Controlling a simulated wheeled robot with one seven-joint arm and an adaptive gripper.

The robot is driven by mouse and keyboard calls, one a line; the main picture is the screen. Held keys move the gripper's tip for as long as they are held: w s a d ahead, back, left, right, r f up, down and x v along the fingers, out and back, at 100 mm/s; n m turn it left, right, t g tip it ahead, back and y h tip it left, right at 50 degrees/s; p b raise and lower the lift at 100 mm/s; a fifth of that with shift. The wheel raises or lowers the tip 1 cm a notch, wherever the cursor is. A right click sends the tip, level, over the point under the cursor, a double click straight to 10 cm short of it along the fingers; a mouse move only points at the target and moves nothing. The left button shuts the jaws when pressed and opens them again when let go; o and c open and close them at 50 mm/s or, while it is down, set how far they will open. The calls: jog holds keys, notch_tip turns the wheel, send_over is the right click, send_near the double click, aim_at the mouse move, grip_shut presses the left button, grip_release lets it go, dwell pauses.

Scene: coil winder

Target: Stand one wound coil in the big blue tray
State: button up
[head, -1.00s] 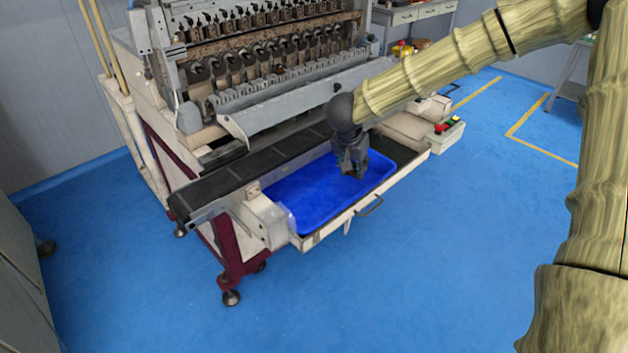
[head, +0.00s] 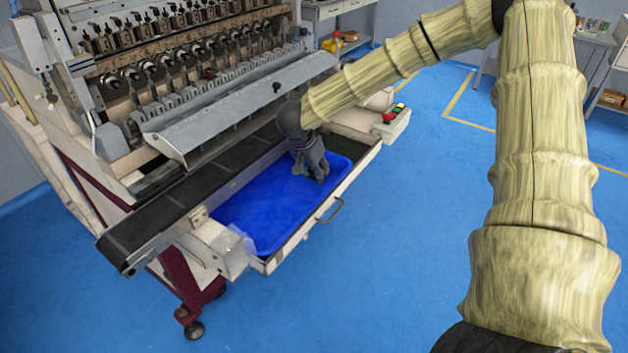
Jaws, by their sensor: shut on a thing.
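The big blue tray (head: 262,212) lies in the pulled-out drawer at the front of the coil winder. My gripper (head: 318,176) points down over the right end of the tray. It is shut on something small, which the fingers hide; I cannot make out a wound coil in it. I cannot tell whether the held thing touches the tray floor. The visible part of the tray is bare.
A dark conveyor belt (head: 190,197) runs along the machine just behind the tray. The winder's spindles (head: 180,65) and grey sloping cover (head: 235,105) stand above it. A control box with red and green buttons (head: 392,122) is to the right. The blue floor in front is clear.

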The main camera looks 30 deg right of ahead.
aim_at(314, 178)
jog(key=shift+f, duration=2)
jog(key=o, duration=0.8)
jog(key=shift+c, duration=0.2)
jog(key=shift+a+r, duration=0.1)
jog(key=shift+r, duration=0.25)
jog(key=v, duration=1.1)
jog(key=shift+a, duration=0.2)
jog(key=shift+r, duration=0.15)
